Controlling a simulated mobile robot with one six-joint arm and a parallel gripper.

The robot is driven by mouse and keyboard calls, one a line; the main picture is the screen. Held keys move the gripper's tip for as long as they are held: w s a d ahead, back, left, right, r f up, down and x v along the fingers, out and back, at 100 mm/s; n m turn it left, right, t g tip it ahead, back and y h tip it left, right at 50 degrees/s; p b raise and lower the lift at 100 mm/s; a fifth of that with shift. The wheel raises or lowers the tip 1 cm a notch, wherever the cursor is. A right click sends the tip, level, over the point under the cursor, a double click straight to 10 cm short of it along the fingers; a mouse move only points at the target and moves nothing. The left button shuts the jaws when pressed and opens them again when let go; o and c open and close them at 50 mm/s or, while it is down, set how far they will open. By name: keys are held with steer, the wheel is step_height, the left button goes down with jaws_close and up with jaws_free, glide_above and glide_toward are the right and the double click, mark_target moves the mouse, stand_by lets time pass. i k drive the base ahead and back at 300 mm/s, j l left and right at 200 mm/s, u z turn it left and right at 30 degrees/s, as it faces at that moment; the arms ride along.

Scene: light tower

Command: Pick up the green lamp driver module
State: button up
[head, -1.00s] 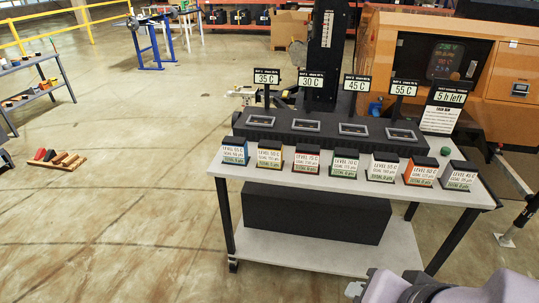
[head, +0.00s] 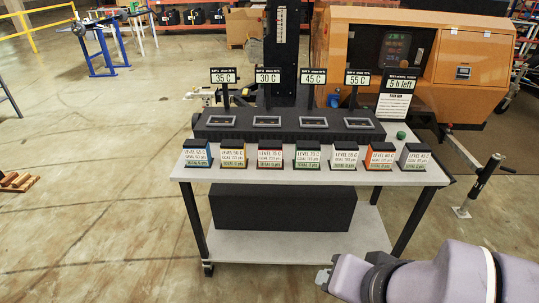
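The green module (head: 307,155) stands in the row of labelled modules along the front of the cart's tabletop, near the middle. It has a dark top and a pale front label reading a level of about 70 C. My gripper (head: 324,280) is at the lower right of the head view, in front of the cart and below the tabletop. It is apart from every module. Its fingers are too small and angled to show whether they are open or shut.
Blue (head: 196,153), yellow (head: 233,153), red (head: 270,154), white (head: 344,155), orange (head: 379,155) and grey (head: 413,156) modules flank it closely. Behind them is a black rack (head: 200,131) with several slots and temperature signs. A green button (head: 401,135) sits at right. Open floor lies left.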

mark_target(308, 153)
steer(key=i+j+z, duration=0.2)
steer(key=i+j, duration=0.3)
steer(key=i, duration=0.15)
steer(key=i+j+z, duration=0.25)
steer(key=i+j, duration=0.3)
steer(key=i+j+z, duration=0.2)
steer(key=i+j, duration=0.35)
steer(key=j, duration=0.2)
